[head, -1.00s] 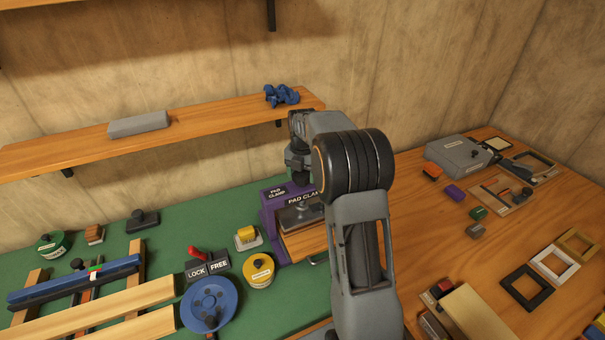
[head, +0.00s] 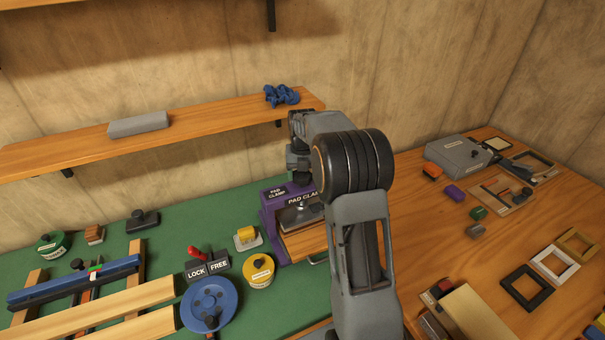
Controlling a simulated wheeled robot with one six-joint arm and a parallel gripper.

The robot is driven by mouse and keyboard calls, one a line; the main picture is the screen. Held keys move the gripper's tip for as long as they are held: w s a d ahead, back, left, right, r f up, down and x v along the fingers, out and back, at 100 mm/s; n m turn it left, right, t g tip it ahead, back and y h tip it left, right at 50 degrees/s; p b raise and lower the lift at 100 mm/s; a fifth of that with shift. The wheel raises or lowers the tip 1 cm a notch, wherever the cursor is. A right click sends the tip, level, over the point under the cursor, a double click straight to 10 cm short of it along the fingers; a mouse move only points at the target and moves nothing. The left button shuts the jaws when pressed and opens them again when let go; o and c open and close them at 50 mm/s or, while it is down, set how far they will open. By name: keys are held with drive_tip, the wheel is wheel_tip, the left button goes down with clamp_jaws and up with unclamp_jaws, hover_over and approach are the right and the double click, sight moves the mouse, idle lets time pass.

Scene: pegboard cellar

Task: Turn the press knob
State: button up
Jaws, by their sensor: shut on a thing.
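The purple pad clamp (head: 268,215) stands on the green bench top, left of my forearm. It has "PAD CLAMP" labels and a grey pressing plate (head: 297,214) over a wooden part (head: 305,242). My gripper (head: 298,168) points down over the top of the clamp and is shut on the press knob. The knob is mostly hidden by the fingers, and my arm covers the clamp's right side.
A blue handwheel (head: 208,304), LOCK/FREE plates (head: 207,268) and a yellow round tin (head: 259,270) are left of the clamp. A wooden shelf (head: 220,120) runs behind. Frames and small blocks lie on the right-hand table (head: 415,215).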

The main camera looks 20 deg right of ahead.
sight(302, 174)
drive_tip(key=o, duration=0.9)
drive_tip(key=shift+o, duration=0.2)
wheel_tip(302, 174, up, 14)
drive_tip(key=shift+b, duration=0.35)
drive_tip(key=shift+f, duration=0.15)
